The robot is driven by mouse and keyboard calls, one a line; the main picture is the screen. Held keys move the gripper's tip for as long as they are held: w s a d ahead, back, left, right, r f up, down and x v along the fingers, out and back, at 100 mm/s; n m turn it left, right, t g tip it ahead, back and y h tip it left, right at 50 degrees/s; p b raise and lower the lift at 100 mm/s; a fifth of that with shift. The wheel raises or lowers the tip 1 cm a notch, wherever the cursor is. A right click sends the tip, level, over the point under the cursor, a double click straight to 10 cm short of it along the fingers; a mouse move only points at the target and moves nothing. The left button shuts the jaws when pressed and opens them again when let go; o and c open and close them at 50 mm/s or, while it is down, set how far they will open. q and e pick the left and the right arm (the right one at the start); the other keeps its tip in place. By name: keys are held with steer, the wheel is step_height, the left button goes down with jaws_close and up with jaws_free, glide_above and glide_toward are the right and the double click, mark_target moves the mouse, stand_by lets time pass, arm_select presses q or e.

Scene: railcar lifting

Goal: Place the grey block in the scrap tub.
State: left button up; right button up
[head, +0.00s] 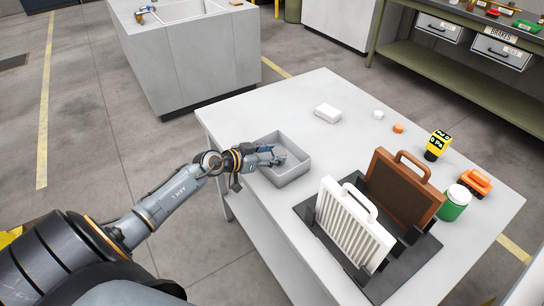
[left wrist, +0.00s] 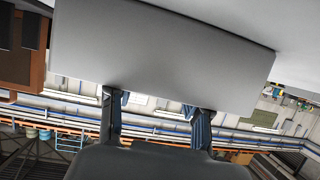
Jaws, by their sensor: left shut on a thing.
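The scrap tub (head: 296,172) is an open grey box on the near left part of the white-topped table in the head view. My left gripper (head: 276,158) comes in from the left and is over the tub's opening. It is shut on a small grey thing, which I take to be the grey block; its outline merges with the fingers and the tub. In the left wrist view the two fingers of my left gripper (left wrist: 158,112) reach up to a broad grey surface that fills the upper middle. Whether this surface is block or tub wall I cannot tell. My right gripper is not in view.
The tabletop (head: 250,115) also holds a white block (head: 327,112), a dark rack (head: 375,283) with a white ribbed panel (head: 345,230) and brown case (head: 400,185), a green jar (head: 454,206), and an orange toy vehicle (head: 475,182). Free tabletop lies behind the tub.

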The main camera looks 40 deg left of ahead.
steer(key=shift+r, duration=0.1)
arm_select(q)
steer(key=shift+f, duration=0.4)
steer(key=shift+s, duration=0.1)
steer(key=shift+c, duration=0.9)
steer(key=o, duration=0.9)
steer(key=shift+f, duration=0.2)
steer(key=shift+o, duration=0.2)
steer(key=shift+d+f, duration=0.1)
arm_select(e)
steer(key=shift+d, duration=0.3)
arm_select(q)
steer(key=shift+s, duration=0.1)
steer(key=shift+r, duration=0.35)
steer(key=p+v, duration=0.1)
steer(key=v, duration=1.1)
steer(key=shift+r+p, duration=0.3)
steer(key=shift+r, duration=0.1)
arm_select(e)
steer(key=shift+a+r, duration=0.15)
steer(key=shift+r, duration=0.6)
